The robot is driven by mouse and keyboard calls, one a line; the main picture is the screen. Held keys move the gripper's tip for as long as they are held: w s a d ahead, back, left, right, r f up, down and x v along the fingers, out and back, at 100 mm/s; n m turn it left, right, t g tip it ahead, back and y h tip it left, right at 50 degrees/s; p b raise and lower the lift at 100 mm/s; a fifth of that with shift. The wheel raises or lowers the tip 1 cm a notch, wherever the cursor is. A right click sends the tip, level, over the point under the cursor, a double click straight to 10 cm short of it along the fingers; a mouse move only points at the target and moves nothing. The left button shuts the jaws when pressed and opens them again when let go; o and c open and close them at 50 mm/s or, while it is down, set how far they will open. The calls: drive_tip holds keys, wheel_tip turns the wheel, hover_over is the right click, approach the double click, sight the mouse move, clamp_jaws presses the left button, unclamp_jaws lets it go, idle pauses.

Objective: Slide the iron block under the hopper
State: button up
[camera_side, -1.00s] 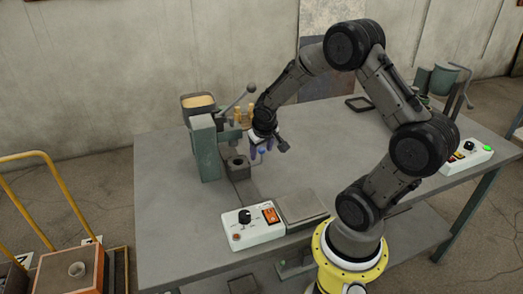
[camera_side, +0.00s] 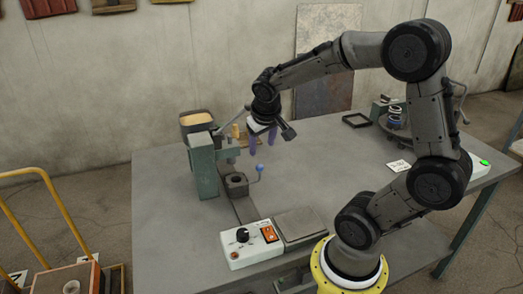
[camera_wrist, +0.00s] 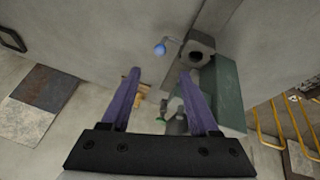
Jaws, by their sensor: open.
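The iron block (camera_side: 236,185) is dark grey with a round hole in its top and a handle ending in a blue knob (camera_side: 260,168). It sits on the table close to the right front of the green stand (camera_side: 203,168). In the wrist view, the block (camera_wrist: 201,48) and knob (camera_wrist: 160,50) lie beyond my spread purple fingers (camera_wrist: 161,72). My arm partly hides the hopper's lever.
A white control box (camera_side: 250,243) with a dial and orange switch stands at the front, beside a flat grey plate (camera_side: 300,223). Wooden-handled items (camera_side: 238,133) are behind the stand. A black frame (camera_side: 356,120) lies at the back.

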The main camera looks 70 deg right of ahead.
drive_tip(key=shift+s, duration=0.1)
idle(0.3)
drive_tip(key=g+y, duration=0.1)
drive_tip(key=y, duration=0.5)
hover_over(260, 168)
drive_tip(key=d, duration=0.3)
drive_tip(key=x, duration=0.8)
drive_tip(key=s+x, duration=0.1)
drive_tip(key=x, duration=0.3)
drive_tip(key=shift+f, duration=0.5)
clamp_jaws()
